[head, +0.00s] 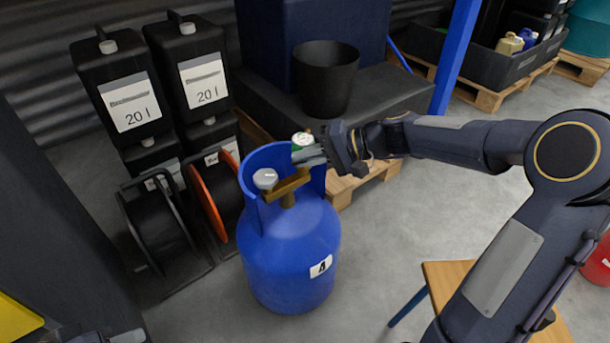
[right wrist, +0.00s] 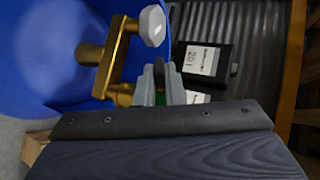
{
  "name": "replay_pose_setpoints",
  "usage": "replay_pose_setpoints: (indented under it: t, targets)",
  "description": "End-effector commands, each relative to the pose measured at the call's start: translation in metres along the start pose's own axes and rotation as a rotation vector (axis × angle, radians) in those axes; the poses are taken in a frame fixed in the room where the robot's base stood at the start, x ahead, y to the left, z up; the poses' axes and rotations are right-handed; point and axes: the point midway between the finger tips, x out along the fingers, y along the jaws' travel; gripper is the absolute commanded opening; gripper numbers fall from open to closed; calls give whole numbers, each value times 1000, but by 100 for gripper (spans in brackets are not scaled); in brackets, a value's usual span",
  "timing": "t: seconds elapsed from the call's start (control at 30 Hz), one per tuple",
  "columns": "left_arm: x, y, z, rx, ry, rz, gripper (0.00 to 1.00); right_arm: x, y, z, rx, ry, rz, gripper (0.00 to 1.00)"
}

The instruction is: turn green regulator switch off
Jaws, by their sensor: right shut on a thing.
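A blue gas cylinder (head: 290,250) marked A stands upright on the floor, with a brass valve (head: 287,190) inside its collar. A grey-white knob (head: 265,178) sits on the left end of the valve. The green regulator switch (head: 302,140) with a pale top is at the right end, by the collar. My right gripper (head: 310,156) reaches in from the right and is shut on the green switch. In the right wrist view only a sliver of green (right wrist: 160,98) shows between the fingers. A small part of my left gripper (head: 125,337) shows at the bottom left; its jaws are cut off.
Black 20 l canisters (head: 120,95) and cable reels (head: 160,230) stand left of the cylinder. A black bucket (head: 326,80) sits on a dark platform behind it. A wooden stool (head: 450,275) is at the lower right, with clear floor between.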

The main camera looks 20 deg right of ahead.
Motion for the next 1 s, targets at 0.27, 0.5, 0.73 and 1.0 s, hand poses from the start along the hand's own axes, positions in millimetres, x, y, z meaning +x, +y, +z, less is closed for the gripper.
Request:
replay_pose_setpoints:
  t: [0.27, 0.5, 0.73, 1.0]
  targets:
    - [19, -8, 9, 0, 1, 0, 36, 1, 7, 0, 8, -1, -233, 0]
    - [19, -9, 10, 0, 1, 0, 36, 1, 6, 0, 6, -2, -372, 0]
    - [19, -9, 10, 0, 1, 0, 36, 2, 6, 0, 3, -2, -441, 0]
    - [20, -9, 10, 0, 0, 0, 36, 2, 7, 0, 3, -2, -459, 0]
